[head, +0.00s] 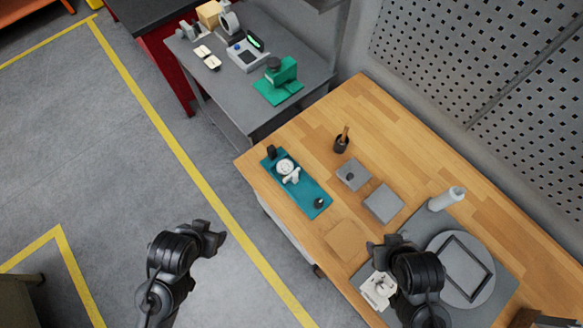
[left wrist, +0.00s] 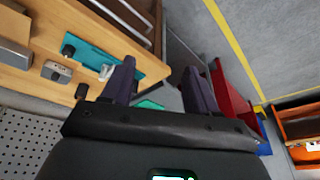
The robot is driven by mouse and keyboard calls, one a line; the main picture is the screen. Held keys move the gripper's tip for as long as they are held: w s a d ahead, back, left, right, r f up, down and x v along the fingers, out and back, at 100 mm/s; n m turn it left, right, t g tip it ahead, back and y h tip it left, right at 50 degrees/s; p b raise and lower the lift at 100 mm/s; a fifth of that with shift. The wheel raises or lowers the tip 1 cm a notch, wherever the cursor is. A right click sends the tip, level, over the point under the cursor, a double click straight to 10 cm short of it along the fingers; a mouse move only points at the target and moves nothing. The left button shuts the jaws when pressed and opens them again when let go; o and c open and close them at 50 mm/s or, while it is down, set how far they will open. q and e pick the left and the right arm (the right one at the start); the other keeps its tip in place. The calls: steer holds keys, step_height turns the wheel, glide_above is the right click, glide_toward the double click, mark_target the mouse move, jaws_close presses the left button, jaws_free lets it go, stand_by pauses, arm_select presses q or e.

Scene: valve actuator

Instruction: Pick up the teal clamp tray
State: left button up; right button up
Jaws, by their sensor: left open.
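The teal clamp tray (head: 308,191) lies flat near the left edge of the wooden bench. It carries a white part (head: 288,169) in the middle and a small black piece at each end. My left gripper (head: 214,238) is over the floor, left of the bench and apart from the tray. In the left wrist view its two fingers (left wrist: 160,85) are spread with nothing between them, and the tray (left wrist: 92,56) shows beyond the left finger, partly hidden. My right gripper (head: 382,247) is above the bench's front part; its fingers are too unclear to read.
Two grey blocks (head: 383,203), a dark cup (head: 341,144) and a tan square (head: 347,240) are right of the tray. A white bottle (head: 446,199) and round plate (head: 478,279) stand further right. A grey table (head: 220,86) with a green fixture (head: 280,84) is behind.

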arm_select(q)
steer(key=shift+s+d+f, duration=0.15)
steer(key=shift+s+f, duration=0.2)
steer(key=shift+s, duration=0.3)
steer(key=shift+s+d+f, duration=0.15)
steer(key=shift+s+f, duration=0.2)
steer(key=shift+s, duration=0.25)
steer(key=shift+r, duration=0.1)
steer(key=w+d+f+m+t+h, duration=0.3)
steer(key=w+d+f+m, duration=0.1)
steer(key=w+d+m, duration=0.55)
steer(key=w+d+f+m+t+h, duration=0.25)
steer(key=w+d+m, duration=0.45)
steer(key=w+m, duration=0.5)
steer(key=m+h, duration=0.4)
steer(key=m, duration=1.7)
glide_toward(268, 151)
steer(key=x, duration=0.6)
steer(key=shift+w+r, duration=0.1)
steer(key=shift+x, duration=2.75)
arm_select(e)
steer(key=shift+s+d+f, duration=0.15)
steer(key=shift+s+f, duration=0.15)
steer(key=shift+s, duration=0.3)
steer(key=shift+s+d+f, duration=0.1)
steer(key=shift+s+f, duration=0.2)
steer(key=shift+s, duration=0.3)
